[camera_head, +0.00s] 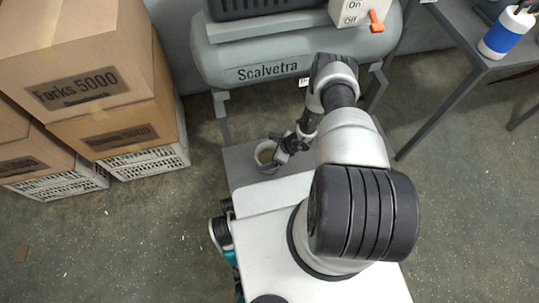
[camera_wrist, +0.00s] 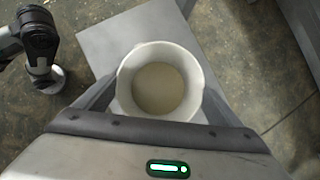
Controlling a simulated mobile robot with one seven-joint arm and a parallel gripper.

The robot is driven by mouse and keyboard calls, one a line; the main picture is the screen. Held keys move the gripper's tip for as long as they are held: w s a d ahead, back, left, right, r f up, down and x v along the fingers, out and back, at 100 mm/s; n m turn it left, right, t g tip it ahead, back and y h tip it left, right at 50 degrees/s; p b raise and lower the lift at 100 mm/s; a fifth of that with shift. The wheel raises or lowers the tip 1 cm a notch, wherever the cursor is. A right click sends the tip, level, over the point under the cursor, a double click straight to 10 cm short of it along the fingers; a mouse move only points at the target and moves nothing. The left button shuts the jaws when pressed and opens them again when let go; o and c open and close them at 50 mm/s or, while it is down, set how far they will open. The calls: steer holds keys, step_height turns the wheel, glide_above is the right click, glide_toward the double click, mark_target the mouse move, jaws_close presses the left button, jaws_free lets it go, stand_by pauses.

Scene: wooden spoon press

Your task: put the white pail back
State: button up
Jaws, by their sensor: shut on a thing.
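The white pail (camera_head: 264,150) is upright, in front of the compressor in the head view, partly hidden by my gripper. In the wrist view the pail (camera_wrist: 161,52) shows from above, its round mouth open and its bottom beige. My gripper (camera_head: 281,154) is shut on the pail, with a finger on each side of it in the wrist view (camera_wrist: 160,100). A flat grey plate (camera_head: 240,168) lies beneath the pail. I cannot tell whether the pail touches the plate or hangs just above it.
The grey compressor (camera_head: 225,62) with an orange-handled switch (camera_head: 376,20) stands behind. Cardboard boxes (camera_head: 85,50) on white crates (camera_head: 145,162) fill the left. A grey table (camera_head: 462,25) holding a blue-and-white container (camera_head: 507,32) is at the right. Floor between is mostly clear.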

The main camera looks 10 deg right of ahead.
steer(key=shift+f, duration=0.15)
steer(key=o, duration=1.4)
steer(key=shift+o, duration=0.2)
